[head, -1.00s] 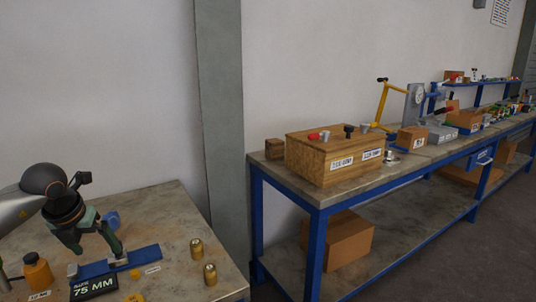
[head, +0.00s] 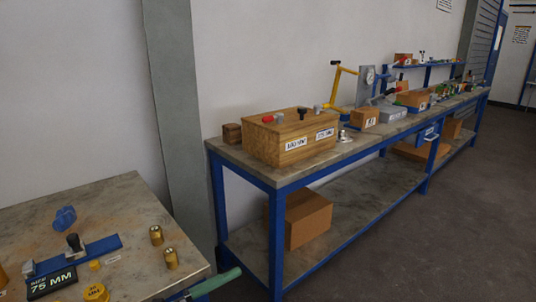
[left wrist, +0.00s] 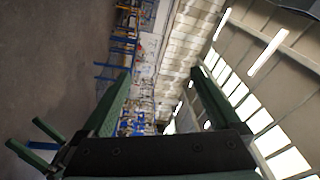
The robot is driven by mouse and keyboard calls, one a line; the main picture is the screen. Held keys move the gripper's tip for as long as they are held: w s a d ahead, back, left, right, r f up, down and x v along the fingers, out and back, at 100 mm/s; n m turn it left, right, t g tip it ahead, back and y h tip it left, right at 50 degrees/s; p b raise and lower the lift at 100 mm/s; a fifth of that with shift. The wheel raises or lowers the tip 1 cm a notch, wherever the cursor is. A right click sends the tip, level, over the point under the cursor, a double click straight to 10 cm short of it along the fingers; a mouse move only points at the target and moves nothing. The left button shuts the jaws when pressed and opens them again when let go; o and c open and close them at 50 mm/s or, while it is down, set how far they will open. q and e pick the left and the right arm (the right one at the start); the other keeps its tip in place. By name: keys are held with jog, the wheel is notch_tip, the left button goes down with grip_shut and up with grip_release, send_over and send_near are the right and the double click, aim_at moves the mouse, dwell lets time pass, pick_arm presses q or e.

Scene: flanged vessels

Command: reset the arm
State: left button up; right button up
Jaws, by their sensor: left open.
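My left gripper (left wrist: 160,75) fills the left wrist view, its two green fingers spread wide with nothing between them. It faces out across the room. My right gripper (left wrist: 24,133) shows at the lower left of that view, with two green fingers apart and nothing visible between them. In the head view, a green finger (head: 215,284) shows at the bottom edge, by the near table's front corner. I cannot tell there which of my grippers it belongs to.
The near table (head: 110,205) carries a blue bar (head: 100,247) with a black knob, a 75 MM sign (head: 52,282), two brass cylinders (head: 156,235) and a yellow cap (head: 96,292). A long blue-framed bench (head: 245,165) holds a wooden box (head: 290,137). The floor at right is clear.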

pick_arm(q)
jog(key=s+a+f+n+t+y, duration=0.25)
jog(key=f+n+y, duration=0.25)
jog(key=f+n, duration=0.3)
jog(key=s+a+f+n+t+y, duration=0.25)
jog(key=f+n+y, duration=0.35)
jog(key=n, duration=0.3)
jog(key=s+a+f+n+g+y, duration=0.2)
jog(key=s+f+n+g, duration=0.45)
jog(key=s+f, duration=0.6)
jog(key=a+r+p, duration=0.3)
jog(key=r+p, duration=0.8)
jog(key=p, duration=0.2)
jog(key=shift+s+y, duration=0.35)
jog(key=shift+y, duration=0.05)
pick_arm(e)
jog(key=s+d+r, duration=0.1)
jog(key=d+r, duration=0.2)
jog(key=r, duration=0.6)
jog(key=shift+s+d+r+h, duration=0.35)
jog(key=shift+s+r+h, duration=0.05)
